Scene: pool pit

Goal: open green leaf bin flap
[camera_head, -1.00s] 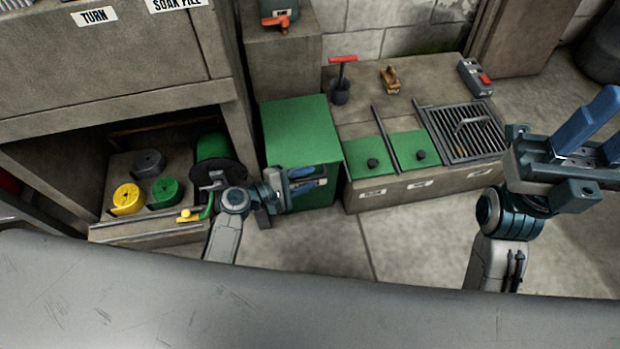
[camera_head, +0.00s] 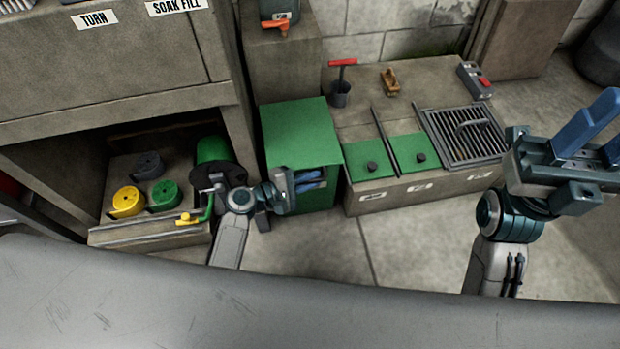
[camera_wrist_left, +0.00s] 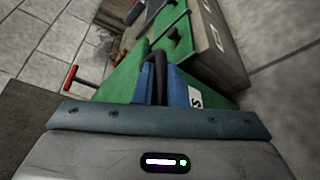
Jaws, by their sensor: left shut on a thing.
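The green leaf bin (camera_head: 298,132) is a green box between the low stone cabinet and the concrete bench. Its top looks flat, and its front is partly hidden by my left gripper. My left gripper (camera_head: 312,180) is at the upper front of the bin. In the left wrist view its blue fingers (camera_wrist_left: 169,88) are shut on a dark bar-like handle (camera_wrist_left: 168,62) against the green surface, seemingly the flap's handle. The flap's outline is hidden, so I cannot tell its angle. My right gripper (camera_head: 600,135) is open and empty in the air at the right.
The bench right of the bin has two green lids (camera_head: 372,160) with black knobs and a metal grate (camera_head: 466,133). Left, a recess holds yellow (camera_head: 127,202), green and grey round pieces. A green bucket-like object (camera_head: 213,150) stands beside my left arm. Floor before the bench is clear.

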